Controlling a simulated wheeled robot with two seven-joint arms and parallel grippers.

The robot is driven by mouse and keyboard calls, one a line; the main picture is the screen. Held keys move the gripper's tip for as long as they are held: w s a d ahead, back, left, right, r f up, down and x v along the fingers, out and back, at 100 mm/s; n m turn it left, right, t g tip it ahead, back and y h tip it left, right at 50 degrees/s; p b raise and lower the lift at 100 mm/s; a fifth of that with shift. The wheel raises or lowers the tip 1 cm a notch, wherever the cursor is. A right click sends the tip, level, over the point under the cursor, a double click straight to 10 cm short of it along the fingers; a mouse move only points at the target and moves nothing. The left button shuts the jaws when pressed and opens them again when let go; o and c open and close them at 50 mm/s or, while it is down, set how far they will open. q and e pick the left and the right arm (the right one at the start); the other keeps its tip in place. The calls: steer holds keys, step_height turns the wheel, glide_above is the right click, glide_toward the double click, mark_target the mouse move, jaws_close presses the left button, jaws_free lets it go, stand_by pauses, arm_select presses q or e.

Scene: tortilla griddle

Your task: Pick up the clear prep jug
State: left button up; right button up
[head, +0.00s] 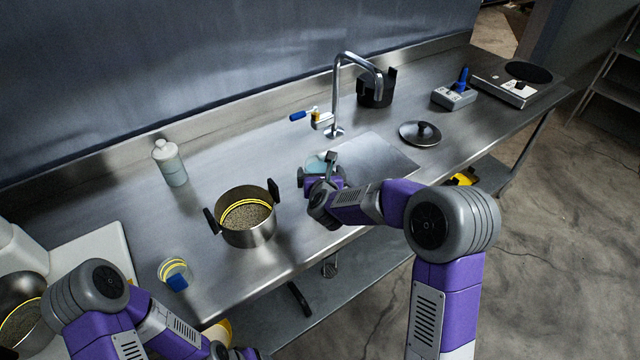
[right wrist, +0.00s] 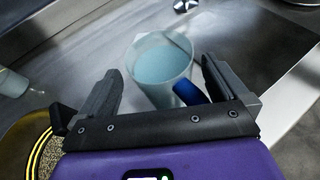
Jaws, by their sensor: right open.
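A clear jug with pale blue contents and a blue handle (right wrist: 160,66) stands upright in the right wrist view, between the fingers of my right gripper (right wrist: 160,85). The fingers are open, with a gap visible on the left side; the blue handle is close to the right finger. In the head view this jug (head: 315,163) is mostly hidden behind my right gripper (head: 318,172), by the sink. A second clear cup-like vessel with a blue part and yellow rings (head: 175,272) stands at the counter's front left. My left arm is at the bottom left; its gripper is barely visible at the lower edge.
A steel pot with black handles (head: 247,232) stands left of my right gripper. The faucet (head: 338,105) rises behind it. A bottle (head: 170,163), a lid (head: 421,133), a black container (head: 376,90) and a hotplate (head: 512,88) stand on the counter (head: 230,150).

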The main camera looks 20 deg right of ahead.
steer(key=shift+x, duration=1)
jaws_close()
steer(key=shift+r, duration=0.2)
